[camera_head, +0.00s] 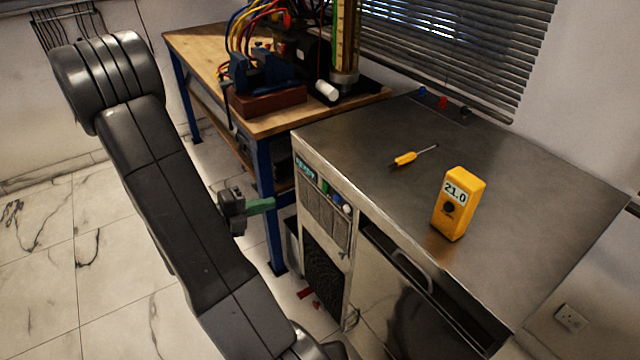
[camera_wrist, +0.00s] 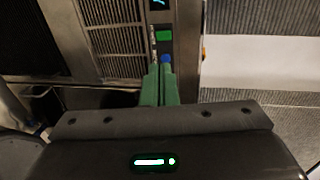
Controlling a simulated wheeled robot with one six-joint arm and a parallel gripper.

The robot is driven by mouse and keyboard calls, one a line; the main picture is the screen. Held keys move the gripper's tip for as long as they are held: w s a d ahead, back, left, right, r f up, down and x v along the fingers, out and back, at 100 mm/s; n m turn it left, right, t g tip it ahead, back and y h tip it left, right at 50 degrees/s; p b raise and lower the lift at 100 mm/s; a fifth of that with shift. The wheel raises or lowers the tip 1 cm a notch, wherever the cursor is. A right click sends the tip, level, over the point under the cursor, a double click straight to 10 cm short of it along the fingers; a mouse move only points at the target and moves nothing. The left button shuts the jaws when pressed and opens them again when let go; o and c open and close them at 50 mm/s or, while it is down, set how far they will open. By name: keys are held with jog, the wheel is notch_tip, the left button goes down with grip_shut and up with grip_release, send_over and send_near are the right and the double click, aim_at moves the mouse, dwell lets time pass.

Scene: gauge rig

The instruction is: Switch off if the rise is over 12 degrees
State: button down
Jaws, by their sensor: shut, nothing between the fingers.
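A yellow handheld meter (camera_head: 459,204) stands upright on the steel cabinet top and reads 21.0. The cabinet front (camera_head: 322,215) carries a teal display (camera_head: 305,168), too small to read, with a green control (camera_head: 325,187), a blue button (camera_head: 336,197) and a white knob (camera_head: 348,209). The wrist view shows the green control (camera_wrist: 164,36) and the blue button (camera_wrist: 166,58) just beyond my fingertips. My gripper (camera_head: 272,204) is shut and empty, its green fingers (camera_wrist: 160,80) pointing at the panel. I cannot tell whether they touch it.
A yellow screwdriver (camera_head: 405,158) lies on the steel cabinet top (camera_head: 540,220). A wooden workbench (camera_head: 200,50) behind holds a blue vise (camera_head: 262,75), cables and a column. Small red pieces (camera_head: 306,294) lie on the floor by the cabinet. The tiled floor at left is clear.

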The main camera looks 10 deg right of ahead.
aim_at(323, 191)
dwell(0.3)
jog(key=b+x, duration=0.2)
jog(key=x, duration=1.2)
dwell(0.3)
jog(key=shift+d+f+h+b, duration=0.2)
jog(key=shift+f+h+b, duration=0.25)
jog(key=shift+b, duration=0.3)
jog(key=shift+t+h, duration=0.4)
jog(key=shift+h, duration=0.35)
jog(key=shift+r+p, duration=0.25)
jog(key=shift+p, duration=0.25)
jog(key=shift+d+f, duration=0.1)
jog(key=shift+f, duration=0.25)
jog(key=shift+d+p, duration=0.1)
jog(key=shift+p, duration=0.2)
